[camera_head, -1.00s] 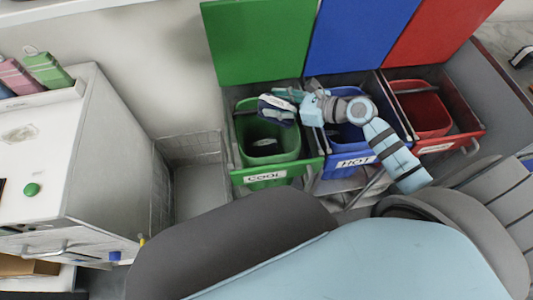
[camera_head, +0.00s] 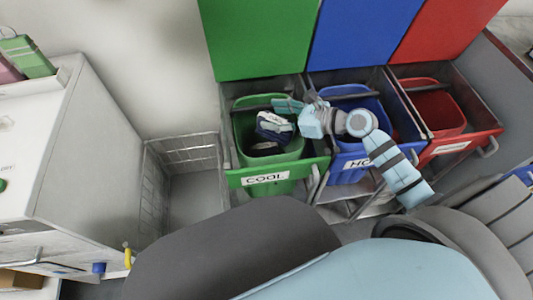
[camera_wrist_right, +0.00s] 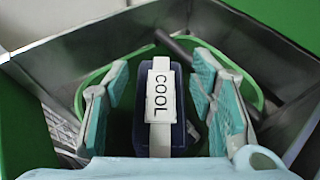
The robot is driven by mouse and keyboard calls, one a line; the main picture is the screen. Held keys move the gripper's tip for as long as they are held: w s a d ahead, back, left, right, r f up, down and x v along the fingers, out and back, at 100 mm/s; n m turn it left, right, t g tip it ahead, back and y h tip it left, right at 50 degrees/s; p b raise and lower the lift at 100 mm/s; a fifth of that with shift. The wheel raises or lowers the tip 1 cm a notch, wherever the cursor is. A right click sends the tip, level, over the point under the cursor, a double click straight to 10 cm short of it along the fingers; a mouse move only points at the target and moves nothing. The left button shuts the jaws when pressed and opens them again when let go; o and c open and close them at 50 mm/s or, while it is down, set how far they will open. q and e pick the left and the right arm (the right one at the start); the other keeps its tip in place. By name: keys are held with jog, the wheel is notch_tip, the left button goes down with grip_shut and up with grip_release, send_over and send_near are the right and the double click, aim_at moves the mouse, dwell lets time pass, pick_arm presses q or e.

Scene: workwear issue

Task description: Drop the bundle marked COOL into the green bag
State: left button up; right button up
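The dark blue bundle (camera_head: 275,127) with a white band is inside the mouth of the green bag (camera_head: 241,135), in the bin labelled COOL. My right gripper (camera_head: 288,106) is over the bag, reaching in from the right. In the wrist view its fingers (camera_wrist_right: 160,72) stand apart on either side of the bundle, with gaps visible on both sides. The bag's green rim (camera_wrist_right: 90,85) shows behind and below. Whether the bundle touches the bag's bottom is hidden. My left gripper is not in view.
A blue bag (camera_head: 372,103) labelled HOT and a red bag (camera_head: 432,110) stand in bins to the right, lids raised. A wire basket (camera_head: 190,150) is left of the green bin. A white cabinet (camera_head: 90,150) stands at the left.

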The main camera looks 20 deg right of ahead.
jog(key=shift+o, duration=1.1)
jog(key=shift+s+d, duration=0.15)
jog(key=v, duration=0.7)
jog(key=shift+r, duration=0.2)
